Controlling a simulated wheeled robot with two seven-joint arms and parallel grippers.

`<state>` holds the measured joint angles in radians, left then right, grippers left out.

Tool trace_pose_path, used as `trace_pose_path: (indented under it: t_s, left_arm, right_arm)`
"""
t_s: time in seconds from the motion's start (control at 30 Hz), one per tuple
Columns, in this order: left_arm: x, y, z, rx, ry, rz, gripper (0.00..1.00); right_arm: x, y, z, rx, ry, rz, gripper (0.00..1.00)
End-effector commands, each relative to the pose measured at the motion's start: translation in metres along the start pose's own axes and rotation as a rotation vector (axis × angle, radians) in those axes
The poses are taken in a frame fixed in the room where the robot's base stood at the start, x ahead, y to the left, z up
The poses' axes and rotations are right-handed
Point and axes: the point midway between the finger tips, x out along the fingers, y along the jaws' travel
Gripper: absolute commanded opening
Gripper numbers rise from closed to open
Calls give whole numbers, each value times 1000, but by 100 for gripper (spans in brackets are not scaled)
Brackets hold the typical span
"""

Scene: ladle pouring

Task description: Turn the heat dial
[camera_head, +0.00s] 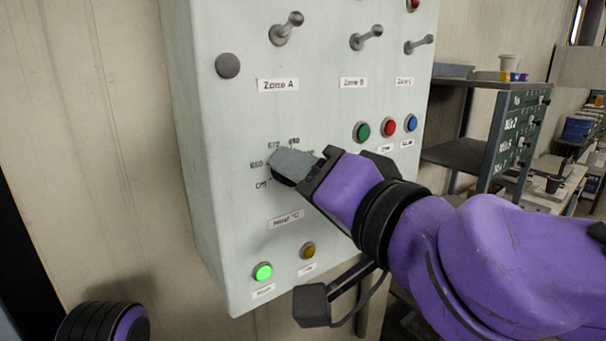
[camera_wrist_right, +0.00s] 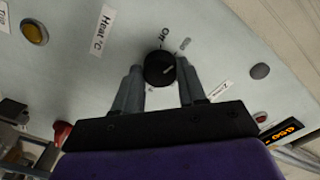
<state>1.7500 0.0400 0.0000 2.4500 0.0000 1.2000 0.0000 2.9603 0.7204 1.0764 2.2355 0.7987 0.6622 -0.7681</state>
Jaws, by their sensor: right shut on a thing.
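The heat dial (camera_wrist_right: 160,68) is a round black knob with a pale mark, on the pale grey control panel (camera_head: 235,120). In the head view its dark edge (camera_head: 284,179) shows below the fingers, with "Off" and several number marks around it. The label "Heat °C" (camera_head: 286,219) is below it. My right gripper (camera_head: 288,161) reaches in from the right, its grey fingers closed on the dial's two sides. The wrist view shows the dial between the two fingertips (camera_wrist_right: 158,70). The fingers hide part of the dial in the head view. Only a piece of my left arm shows at the bottom left.
Levers for Zones A, B and C are above. Green (camera_head: 361,132), red (camera_head: 389,126) and blue (camera_head: 411,122) buttons are right of the dial. A lit green lamp (camera_head: 263,272) and an amber button (camera_head: 308,251) are below. A display (camera_wrist_right: 284,132) shows orange digits, seemingly 650.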

Motion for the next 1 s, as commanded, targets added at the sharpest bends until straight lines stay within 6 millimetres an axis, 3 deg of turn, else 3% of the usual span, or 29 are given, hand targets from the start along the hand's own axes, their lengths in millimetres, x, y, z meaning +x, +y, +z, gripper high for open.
trace_pose_path:
  t_s: [0.07,0.1,0.17,0.53,0.8,1.0]
  left_arm:
    - [0,0,0,0,0,0,68]
    - [0,0,0,0,0,0,68]
    - [0,0,0,0,0,0,68]
    - [1,0,0,0,0,0,68]
    - [5,0,2,0,0,0,68]
    - [8,1,4,0,0,0,68]
  right_arm:
    - [0,1,1,0,-2,1,10]
    - [0,1,1,0,-1,1,47]
    - [0,0,1,1,-1,1,66]
    - [-8,0,0,3,0,-2,66]
    - [-69,0,0,6,1,-4,66]
    - [-100,1,0,3,0,-2,66]
